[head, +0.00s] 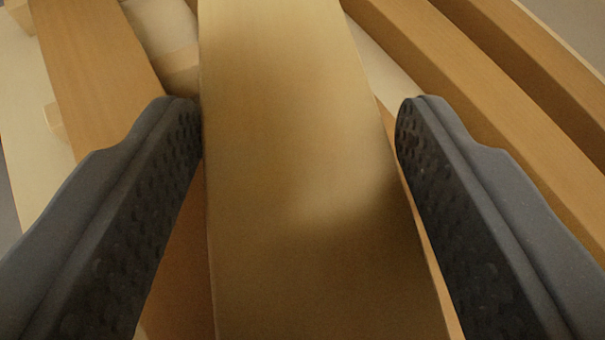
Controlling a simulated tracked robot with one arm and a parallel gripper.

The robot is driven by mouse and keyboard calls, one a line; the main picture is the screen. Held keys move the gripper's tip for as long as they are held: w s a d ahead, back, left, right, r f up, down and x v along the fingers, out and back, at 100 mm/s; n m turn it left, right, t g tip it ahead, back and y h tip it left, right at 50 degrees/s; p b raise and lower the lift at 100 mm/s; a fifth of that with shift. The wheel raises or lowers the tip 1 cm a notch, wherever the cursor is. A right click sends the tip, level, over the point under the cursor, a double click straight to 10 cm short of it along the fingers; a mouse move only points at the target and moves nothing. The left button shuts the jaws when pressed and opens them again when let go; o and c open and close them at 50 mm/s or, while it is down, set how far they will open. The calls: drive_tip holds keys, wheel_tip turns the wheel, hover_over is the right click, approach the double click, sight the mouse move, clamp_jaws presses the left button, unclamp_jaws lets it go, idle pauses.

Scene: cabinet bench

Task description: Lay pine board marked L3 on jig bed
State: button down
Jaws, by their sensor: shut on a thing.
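A pale pine board (290,120) runs up the middle of the head view, from the bottom edge to the top edge. My gripper (300,110) is shut on this board, with one dark textured finger along each long side. No L3 mark shows on the visible face, so I cannot tell which board it is. The board's near and far ends are out of the picture. I cannot tell which of the surfaces below is the jig bed.
An orange-brown board (95,70) lies at the left, over pale wooden pieces (30,130). Long brown wooden strips (480,110) run diagonally at the right, with darker gaps between them. Grey floor shows at the top right corner.

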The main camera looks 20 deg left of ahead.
wheel_tip(320, 180, down, 2)
drive_tip(key=shift+f+b, duration=0.25)
drive_tip(key=shift+b, duration=0.15)
drive_tip(key=shift+r, duration=0.1)
drive_tip(key=c, duration=0.5)
unclamp_jaws()
drive_tip(key=shift+s+r, duration=0.1)
drive_tip(key=shift+p+v, duration=1.9)
drive_tip(key=shift+v, duration=4.05)
